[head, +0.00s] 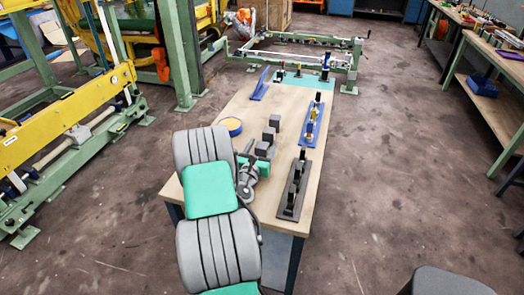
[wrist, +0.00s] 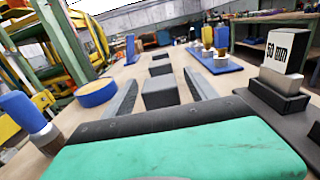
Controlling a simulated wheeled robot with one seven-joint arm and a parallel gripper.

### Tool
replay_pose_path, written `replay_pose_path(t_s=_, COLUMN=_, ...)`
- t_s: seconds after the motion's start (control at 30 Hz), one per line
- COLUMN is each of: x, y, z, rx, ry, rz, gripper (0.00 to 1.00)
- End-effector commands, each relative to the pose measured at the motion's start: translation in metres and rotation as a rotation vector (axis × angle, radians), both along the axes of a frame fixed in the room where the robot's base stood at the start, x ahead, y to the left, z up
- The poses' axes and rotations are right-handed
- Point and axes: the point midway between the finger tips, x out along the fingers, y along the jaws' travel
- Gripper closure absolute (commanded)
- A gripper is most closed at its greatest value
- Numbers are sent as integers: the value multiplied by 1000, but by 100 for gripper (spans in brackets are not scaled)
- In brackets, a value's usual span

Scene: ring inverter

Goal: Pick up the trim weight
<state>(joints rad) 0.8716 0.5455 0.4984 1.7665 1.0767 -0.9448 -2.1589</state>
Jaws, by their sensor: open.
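Several dark grey blocks stand in a row on the wooden table (head: 230,111), and one of them may be the trim weight; no label on them can be read. The nearest block (wrist: 160,92) shows between the two grey fingers of my gripper (wrist: 161,77) in the wrist view. The fingers are apart, with a gap on each side of that block, and hold nothing. In the head view the row's middle block (head: 269,133) and far block (head: 275,120) lie just beyond my gripper, which my arm partly hides.
A blue and yellow round piece (head: 230,126) lies left of the row. A dark rack with upright pieces (head: 295,190) and a blue rack (head: 312,122) stand to the right. A blue angled piece (head: 260,84) and a teal mat (head: 305,81) are at the far end.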

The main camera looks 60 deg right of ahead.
Motion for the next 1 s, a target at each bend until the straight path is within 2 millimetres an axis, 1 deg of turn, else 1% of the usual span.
replay_pose_path(t_s=0.07, x=0, y=0, z=0, rx=0, ry=0, rz=0, gripper=34)
replay_pose_path(t_s=0.87, x=0, y=1, z=0, rx=1, ry=-1, rz=-1, gripper=99)
replay_pose_path(t_s=1.0, x=0, y=1, z=0, rx=1, ry=-1, rz=-1, gripper=100)
